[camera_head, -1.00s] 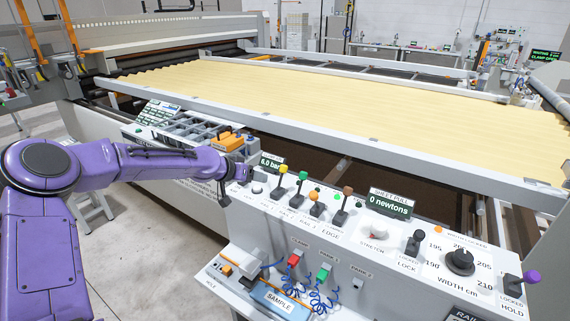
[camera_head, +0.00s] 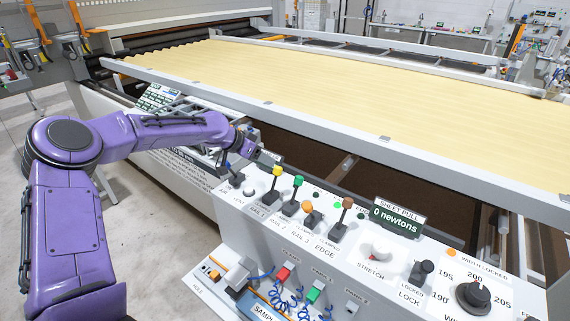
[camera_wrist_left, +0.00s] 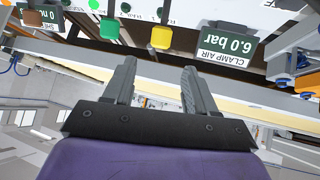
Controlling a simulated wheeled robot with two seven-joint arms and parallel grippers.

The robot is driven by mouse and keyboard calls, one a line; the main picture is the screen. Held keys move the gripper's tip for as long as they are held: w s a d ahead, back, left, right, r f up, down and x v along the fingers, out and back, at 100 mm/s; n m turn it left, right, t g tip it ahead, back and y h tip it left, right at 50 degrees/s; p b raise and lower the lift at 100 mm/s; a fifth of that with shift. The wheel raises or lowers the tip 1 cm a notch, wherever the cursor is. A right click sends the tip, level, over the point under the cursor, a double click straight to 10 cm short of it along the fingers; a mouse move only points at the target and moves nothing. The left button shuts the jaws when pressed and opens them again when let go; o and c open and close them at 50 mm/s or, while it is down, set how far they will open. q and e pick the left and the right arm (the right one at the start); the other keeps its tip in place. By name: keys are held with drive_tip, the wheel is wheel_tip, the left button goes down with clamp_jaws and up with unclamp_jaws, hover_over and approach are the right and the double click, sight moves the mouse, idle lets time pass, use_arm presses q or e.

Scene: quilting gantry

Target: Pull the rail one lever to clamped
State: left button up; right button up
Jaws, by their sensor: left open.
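The rail one lever (camera_head: 273,187) has a yellow knob and stands above the RAIL 1 label on the white control panel. It stands upright or slightly tilted; I cannot read its position marks. Its yellow knob (camera_wrist_left: 161,37) is also in the left wrist view, just beyond the fingertips. My left gripper (camera_head: 252,150) is just left of and behind the lever, at the panel's back edge. In the wrist view its two fingers (camera_wrist_left: 155,75) are apart, with nothing between them. My right gripper is not in view.
Green (camera_head: 298,181), orange (camera_head: 307,208) and brown (camera_head: 347,203) levers stand close to the right. The clamp air display (camera_wrist_left: 226,45) reads 6.0 bar. A sheet pull display (camera_head: 397,218) and knobs are further right. The long frame rail (camera_head: 330,127) runs behind the panel.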

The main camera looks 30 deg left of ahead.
sight(279, 167)
use_arm(q)
drive_tip(key=p+x, duration=0.1)
drive_tip(key=x, duration=0.7)
drive_tip(key=shift+f, duration=0.25)
drive_tip(key=shift+w+d+f, duration=0.2)
drive_tip(key=shift+w+f, duration=0.05)
drive_tip(key=shift+c, duration=0.3)
clamp_jaws()
